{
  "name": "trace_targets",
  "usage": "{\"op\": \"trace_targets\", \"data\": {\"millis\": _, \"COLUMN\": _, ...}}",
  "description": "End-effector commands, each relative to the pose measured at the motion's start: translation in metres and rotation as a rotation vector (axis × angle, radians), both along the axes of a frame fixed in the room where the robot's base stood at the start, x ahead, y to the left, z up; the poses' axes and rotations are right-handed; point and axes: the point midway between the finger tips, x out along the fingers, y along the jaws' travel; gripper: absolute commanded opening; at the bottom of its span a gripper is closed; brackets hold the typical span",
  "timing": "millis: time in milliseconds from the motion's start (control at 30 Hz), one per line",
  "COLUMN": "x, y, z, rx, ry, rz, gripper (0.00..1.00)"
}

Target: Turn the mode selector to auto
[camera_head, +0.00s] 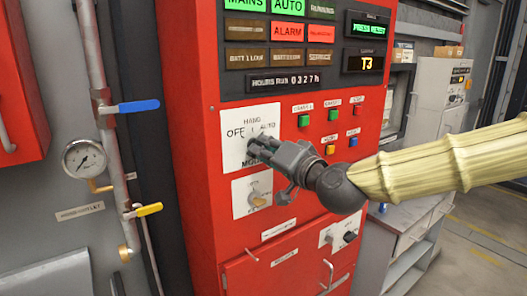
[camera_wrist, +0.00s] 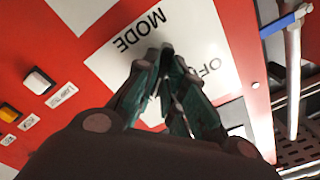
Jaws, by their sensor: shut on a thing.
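The mode selector plate (camera_head: 236,123) is white, on the red panel front, with HAND, OFF and AUTO printed around it. In the wrist view the plate (camera_wrist: 130,55) shows MODE and part of OFF. My gripper (camera_head: 258,149) is at the lower middle of the plate, its fingers pointing into it. In the wrist view my gripper (camera_wrist: 165,62) has its fingertips close together at the plate, shut on the selector knob. The knob is hidden behind the fingers in both views, so its pointer direction cannot be told. The lit AUTO tile (camera_head: 288,7) is green.
Small coloured push buttons (camera_head: 331,116) sit right of the plate. A second selector plate (camera_head: 252,193) is just below. A pipe with a blue-handled valve (camera_head: 138,106), a yellow-handled valve (camera_head: 148,209) and a gauge (camera_head: 84,158) stands left. Open floor (camera_head: 480,240) lies right.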

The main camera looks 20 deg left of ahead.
Motion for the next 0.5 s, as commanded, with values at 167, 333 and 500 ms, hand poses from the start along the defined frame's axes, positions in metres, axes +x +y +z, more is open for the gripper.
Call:
{"op": "trace_targets", "data": {"millis": 167, "x": 0.0024, "y": -0.0014, "z": 0.0026, "rx": 0.010, "ry": 0.006, "rz": -0.005, "gripper": 0.00}}
{"op": "trace_targets", "data": {"millis": 333, "x": 0.0024, "y": -0.0014, "z": 0.0028, "rx": 0.010, "ry": 0.006, "rz": -0.005, "gripper": 0.00}}
{"op": "trace_targets", "data": {"millis": 500, "x": 0.0024, "y": -0.0013, "z": 0.0028, "rx": 0.010, "ry": 0.005, "rz": -0.005, "gripper": 0.21}}
